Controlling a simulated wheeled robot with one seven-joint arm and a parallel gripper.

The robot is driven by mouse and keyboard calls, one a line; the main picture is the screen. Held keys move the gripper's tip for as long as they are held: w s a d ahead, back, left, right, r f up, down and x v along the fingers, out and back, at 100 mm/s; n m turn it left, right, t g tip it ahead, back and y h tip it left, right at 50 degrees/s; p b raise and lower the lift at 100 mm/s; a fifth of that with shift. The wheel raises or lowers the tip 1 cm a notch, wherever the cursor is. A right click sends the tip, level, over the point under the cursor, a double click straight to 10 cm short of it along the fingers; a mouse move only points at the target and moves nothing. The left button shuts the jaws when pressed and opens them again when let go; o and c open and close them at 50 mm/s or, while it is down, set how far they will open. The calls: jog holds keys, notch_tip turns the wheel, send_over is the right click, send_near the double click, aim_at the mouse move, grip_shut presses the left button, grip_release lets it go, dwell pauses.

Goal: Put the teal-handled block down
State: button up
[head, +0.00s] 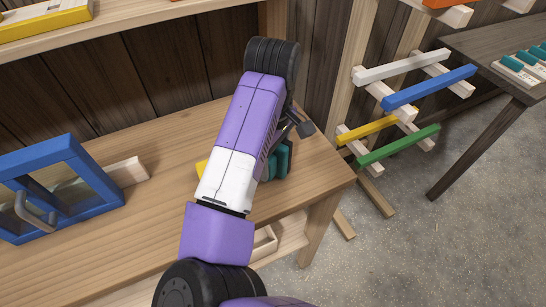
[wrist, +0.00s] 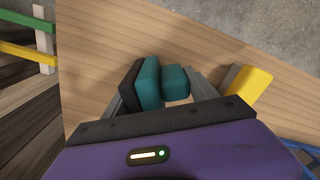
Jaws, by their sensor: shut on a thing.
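The teal-handled block (head: 283,160) shows in the head view just right of my arm, over the right end of the wooden bench (head: 325,172). My arm hides most of it. In the wrist view its teal parts (wrist: 150,82) lie between the fingers of my gripper (wrist: 165,88), close against the dark left finger. My gripper is shut on it. I cannot tell whether the block touches the bench top.
A yellow piece (wrist: 250,88) lies right of the gripper in the wrist view. A blue frame (head: 60,190) stands at the bench's left. A rack with coloured bars (head: 400,145) stands beyond the bench's right end. A dark table (head: 480,50) holds several teal-topped pieces.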

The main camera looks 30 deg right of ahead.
jog(key=shift+f, duration=0.2)
jog(key=shift+f, duration=0.15)
jog(key=o, duration=1.2)
notch_tip(320, 180, up, 12)
jog(key=shift+r+b, duration=0.15)
jog(key=shift+b, duration=0.8)
jog(key=shift+d, duration=0.1)
